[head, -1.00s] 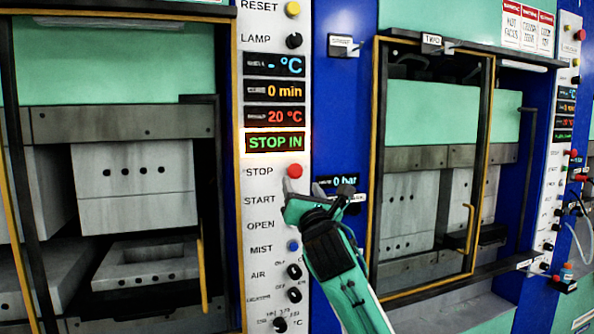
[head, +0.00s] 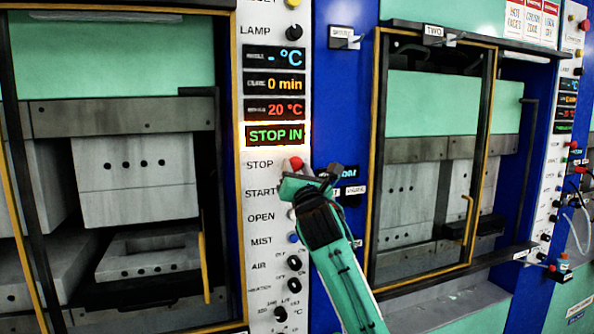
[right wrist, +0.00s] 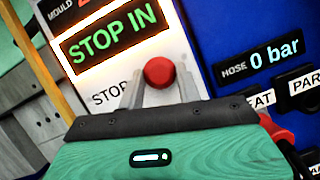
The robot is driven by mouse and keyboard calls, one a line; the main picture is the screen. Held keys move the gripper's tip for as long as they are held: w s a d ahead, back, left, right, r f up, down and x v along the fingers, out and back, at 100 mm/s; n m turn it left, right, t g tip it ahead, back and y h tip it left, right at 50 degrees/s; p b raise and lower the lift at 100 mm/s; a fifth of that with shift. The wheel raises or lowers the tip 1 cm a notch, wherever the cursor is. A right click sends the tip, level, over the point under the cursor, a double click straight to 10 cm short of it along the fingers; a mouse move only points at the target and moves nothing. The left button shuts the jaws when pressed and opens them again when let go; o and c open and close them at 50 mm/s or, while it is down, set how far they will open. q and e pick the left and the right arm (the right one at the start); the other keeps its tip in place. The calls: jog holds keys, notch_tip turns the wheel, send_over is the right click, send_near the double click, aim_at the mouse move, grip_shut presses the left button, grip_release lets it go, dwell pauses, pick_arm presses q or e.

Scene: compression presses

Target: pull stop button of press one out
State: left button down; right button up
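The red stop button (head: 295,163) of press one sits on the white control panel, beside the label STOP. It also shows in the right wrist view (right wrist: 159,72). The lit display (head: 274,134) above it reads STOP IN. My right gripper (head: 299,171) is at the button, its green body partly covering the panel just below. In the right wrist view its two grey fingers (right wrist: 160,88) stand on either side of the button, with narrow gaps showing, so it looks open. Whether a fingertip touches the button cannot be told. My left gripper is not in view.
More knobs and buttons, such as the blue mist button (head: 293,238), run down the panel below. A hose display (right wrist: 262,58) and labels are right of the gripper. Press one's open chamber (head: 135,180) is at left; press two's framed door (head: 376,150) is at right.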

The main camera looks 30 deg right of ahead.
jog(key=shift+s+a+p, duration=0.2)
jog(key=shift+s+p, duration=0.3)
jog(key=shift+s, duration=0.25)
grip_shut()
jog(key=shift+w+f, duration=0.1)
jog(key=shift+f, duration=0.05)
jog(key=o, duration=0.8)
grip_release()
jog(key=shift+c, duration=0.2)
jog(key=o, duration=0.3)
jog(key=shift+o, duration=0.8)
jog(key=shift+s, duration=0.3)
